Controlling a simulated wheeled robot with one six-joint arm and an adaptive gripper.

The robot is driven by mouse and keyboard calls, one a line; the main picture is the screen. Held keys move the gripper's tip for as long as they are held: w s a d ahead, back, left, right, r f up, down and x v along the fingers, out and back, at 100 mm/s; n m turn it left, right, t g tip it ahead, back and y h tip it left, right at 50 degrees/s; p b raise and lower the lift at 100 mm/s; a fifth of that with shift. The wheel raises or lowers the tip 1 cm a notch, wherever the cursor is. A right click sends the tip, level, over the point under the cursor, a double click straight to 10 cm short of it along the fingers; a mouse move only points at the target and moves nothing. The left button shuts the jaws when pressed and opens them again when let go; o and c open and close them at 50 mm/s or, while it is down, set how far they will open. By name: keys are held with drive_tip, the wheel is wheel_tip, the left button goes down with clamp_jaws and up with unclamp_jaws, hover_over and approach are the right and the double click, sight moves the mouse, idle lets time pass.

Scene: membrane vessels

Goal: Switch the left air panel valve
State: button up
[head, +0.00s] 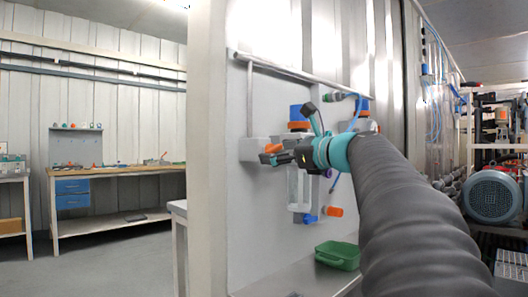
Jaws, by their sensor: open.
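The air panel (262,95) is a pale upright board with a pipe along its top. A left air unit with a blue cap (298,112) and orange parts sits on it, and a similar right unit (362,104) is partly behind my arm. An orange piece (274,148), perhaps the left valve's handle, shows at a grey block (250,150) on the left. My gripper (285,134) is open, with one dark finger pointing up and the other pointing left, close to the orange piece. It looks empty. Whether a finger touches the orange piece, I cannot tell.
A green bin (337,254) sits on the shelf below the panel. Blue and orange fittings (334,211) hang lower on the panel. A workbench (120,171) with blue drawers stands at the far left. A motor (492,196) is at the right. The floor on the left is clear.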

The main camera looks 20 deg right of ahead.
drive_tip(key=shift+w+a, duration=0.25)
drive_tip(key=shift+w, duration=0.4)
drive_tip(key=c, duration=1.2)
drive_tip(key=n+b, duration=0.2)
drive_tip(key=n, duration=0.3)
drive_tip(key=shift+d+n, duration=0.1)
drive_tip(key=shift+n, duration=0.3)
drive_tip(key=n+b, duration=0.2)
drive_tip(key=n, duration=0.3)
drive_tip(key=shift+r+n, duration=0.1)
drive_tip(key=shift+n, duration=0.2)
